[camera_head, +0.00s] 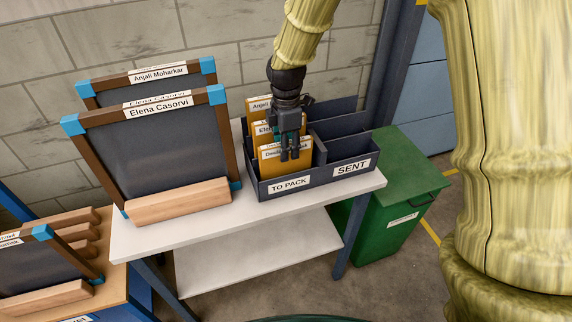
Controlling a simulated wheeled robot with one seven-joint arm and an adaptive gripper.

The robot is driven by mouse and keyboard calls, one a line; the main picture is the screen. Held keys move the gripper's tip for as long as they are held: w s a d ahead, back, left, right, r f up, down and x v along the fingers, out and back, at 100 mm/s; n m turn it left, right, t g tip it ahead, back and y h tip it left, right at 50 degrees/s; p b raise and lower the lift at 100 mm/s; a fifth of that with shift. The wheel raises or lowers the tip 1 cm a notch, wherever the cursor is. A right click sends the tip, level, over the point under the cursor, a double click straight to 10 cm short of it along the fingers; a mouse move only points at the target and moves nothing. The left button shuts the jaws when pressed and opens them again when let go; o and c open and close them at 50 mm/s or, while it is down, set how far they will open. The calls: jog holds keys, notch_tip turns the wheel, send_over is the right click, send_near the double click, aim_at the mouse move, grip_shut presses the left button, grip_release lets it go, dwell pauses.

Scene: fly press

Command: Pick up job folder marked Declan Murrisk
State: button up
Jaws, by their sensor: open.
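The job folder marked Declan, its surname hidden, (268,164) is orange with a white label. It stands frontmost in the TO PACK compartment of the dark tray (262,190). My gripper (291,155) is open, pointing down, right at this folder's top edge and covering part of its label. I cannot tell whether the fingers straddle the folder or hang in front of it. Behind it stand a folder with a label beginning "Ele" (262,129) and one marked Anjali (258,105), both partly hidden by my gripper.
The SENT compartment (352,168) on the right looks empty. The tray stands on a white table (150,239). Framed dark boards marked Elena Casorvi (165,150) and Anjali Moharkar (160,73) stand to the left. A green bin (400,185) stands right of the table.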

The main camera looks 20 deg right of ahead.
grip_shut()
jog(key=shift+r, duration=0.1)
dwell(0.3)
